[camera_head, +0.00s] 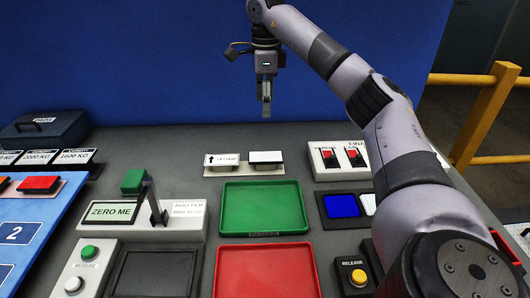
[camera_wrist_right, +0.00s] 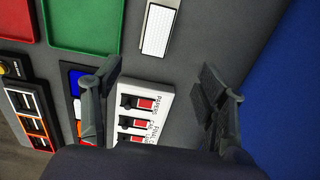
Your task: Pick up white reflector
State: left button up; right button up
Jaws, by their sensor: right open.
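A white textured plate (camera_head: 265,157), which looks like the white reflector, sits on a small grey stand behind the green tray. It shows in the right wrist view (camera_wrist_right: 157,29) at the top, past the fingertips. Another white piece (camera_head: 369,204) lies beside a blue one (camera_head: 342,205) in a dark holder; I cannot tell whether it is a reflector too. My right gripper (camera_head: 266,108) points down above the table's back edge, apart from the plate. It also shows in the right wrist view (camera_wrist_right: 161,75), with fingers wide apart and nothing between them. My left gripper is out of view.
A green tray (camera_head: 262,207) and a red tray (camera_head: 266,271) lie in front of the stand. A labelled white plate (camera_head: 221,160) stands left of it. A switch panel (camera_head: 338,158) is to the right. A blue wall (camera_head: 180,60) rises behind.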

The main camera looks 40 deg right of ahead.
notch_tip(320, 180, down, 4)
send_over(266, 156)
notch_tip(266, 156, down, 6)
jog(key=shift+f, duration=0.5)
notch_tip(266, 156, down, 4)
jog(key=shift+f+p, duration=0.25)
jog(key=shift+p, duration=0.35)
jog(key=shift+f, duration=0.35)
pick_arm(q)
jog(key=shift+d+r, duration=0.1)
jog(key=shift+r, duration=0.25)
pick_arm(e)
jog(key=shift+a, duration=0.1)
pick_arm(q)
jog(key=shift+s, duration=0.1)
pick_arm(e)
jog(key=shift+c, duration=0.2)
jog(key=c, duration=1.1)
